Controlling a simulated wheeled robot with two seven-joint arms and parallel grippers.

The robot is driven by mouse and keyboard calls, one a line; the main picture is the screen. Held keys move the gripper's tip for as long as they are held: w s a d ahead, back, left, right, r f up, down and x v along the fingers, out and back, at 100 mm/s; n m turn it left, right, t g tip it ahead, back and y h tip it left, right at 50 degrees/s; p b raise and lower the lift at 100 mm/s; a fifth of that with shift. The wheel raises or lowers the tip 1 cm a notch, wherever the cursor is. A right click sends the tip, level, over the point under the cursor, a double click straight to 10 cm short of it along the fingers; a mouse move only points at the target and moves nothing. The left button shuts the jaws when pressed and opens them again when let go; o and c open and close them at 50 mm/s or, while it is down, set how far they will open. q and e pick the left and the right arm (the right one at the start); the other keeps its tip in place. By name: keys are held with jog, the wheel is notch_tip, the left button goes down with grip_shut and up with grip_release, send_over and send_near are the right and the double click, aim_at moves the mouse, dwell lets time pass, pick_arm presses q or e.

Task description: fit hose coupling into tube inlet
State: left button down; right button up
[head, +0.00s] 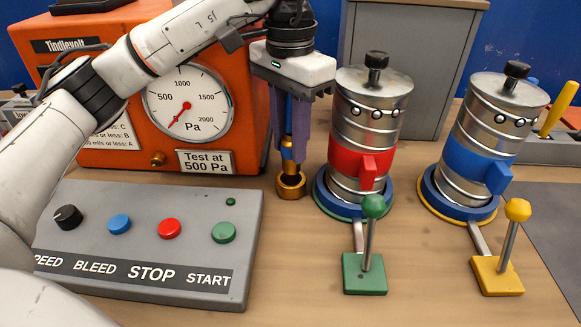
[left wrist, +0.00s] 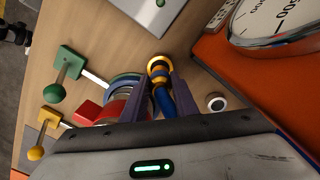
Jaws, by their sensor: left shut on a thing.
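My left gripper (head: 289,150) points down in front of the orange tester's right edge, its purple fingers shut on a blue and brass hose coupling (head: 291,186). The coupling's brass ring end faces down, near the table; I cannot tell whether it touches. In the left wrist view the coupling (left wrist: 159,70) sits between the fingertips. Right of it stand two upright metal spiral ducts, one with a red band and red side stub (head: 368,172), one with a blue band and stub (head: 498,178). I cannot tell which opening is the tube inlet. My right gripper is not in view.
The orange tester (head: 105,65) with its dial stands behind the grey control box (head: 150,290). Green (head: 364,274) and yellow (head: 497,276) levers stand before the ducts. A pale round fitting (left wrist: 216,102) shows beside the tester. The table's front middle is clear.

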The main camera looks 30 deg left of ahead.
aim_at(290, 163)
pick_arm(q)
jog(key=shift+f, duration=0.55)
notch_tip(290, 163, down, 4)
jog(key=shift+r, duration=0.15)
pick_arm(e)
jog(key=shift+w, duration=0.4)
pick_arm(q)
jog(key=shift+f+b, duration=0.2)
jog(key=shift+b, duration=0.15)
jog(key=c, duration=1.4)
grip_release()
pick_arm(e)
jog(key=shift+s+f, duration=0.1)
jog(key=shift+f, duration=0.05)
pick_arm(q)
jog(key=shift+r, duration=0.1)
